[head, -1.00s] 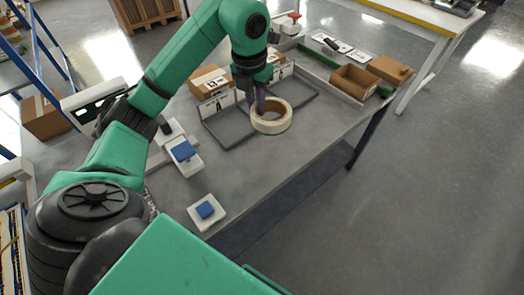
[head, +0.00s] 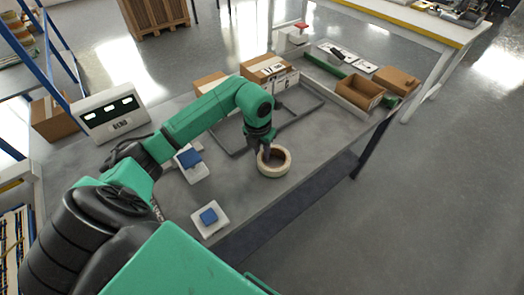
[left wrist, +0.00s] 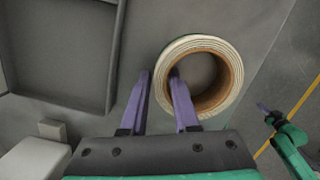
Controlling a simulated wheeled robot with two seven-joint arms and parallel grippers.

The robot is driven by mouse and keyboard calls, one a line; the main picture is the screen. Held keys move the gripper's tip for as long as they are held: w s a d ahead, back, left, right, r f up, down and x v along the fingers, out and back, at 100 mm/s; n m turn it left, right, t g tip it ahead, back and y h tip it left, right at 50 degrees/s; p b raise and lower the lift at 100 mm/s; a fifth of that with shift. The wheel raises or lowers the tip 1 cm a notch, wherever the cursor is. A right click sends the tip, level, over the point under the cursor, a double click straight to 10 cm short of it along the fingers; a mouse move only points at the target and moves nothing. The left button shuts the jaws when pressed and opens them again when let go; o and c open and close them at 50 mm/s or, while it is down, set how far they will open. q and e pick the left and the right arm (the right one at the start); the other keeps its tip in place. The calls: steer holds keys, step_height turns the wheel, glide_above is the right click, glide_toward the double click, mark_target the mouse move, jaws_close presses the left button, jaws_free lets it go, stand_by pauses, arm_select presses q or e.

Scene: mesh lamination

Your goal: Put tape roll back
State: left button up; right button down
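The tape roll (head: 286,167), cream with a brown core, lies flat on the grey table (head: 235,190) near its front edge. It also shows in the left wrist view (left wrist: 236,75). My left gripper (head: 268,154) is low at the roll's left side. In the left wrist view its purple fingers (left wrist: 159,73) are apart, one outside the roll's left wall and one at the inner edge of its hole. A small gap shows beside the outer finger. My right gripper (left wrist: 264,108) shows small at the right of the left wrist view; its opening is unclear.
A grey rimmed tray (head: 236,149) lies behind the roll, with cartons (head: 266,68) beyond it. Two white pads with blue blocks (head: 209,216) (head: 190,158) stand to the left. An open brown box (head: 359,91) is at the far right. Table between roll and right edge is clear.

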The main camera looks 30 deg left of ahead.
arm_select(q)
steer(key=shift+o, duration=0.5)
steer(key=shift+r, duration=0.25)
step_height(320, 180, up, 12)
steer(key=s+b, duration=0.1)
steer(key=shift+s+f, duration=0.15)
steer(key=shift+s, duration=0.15)
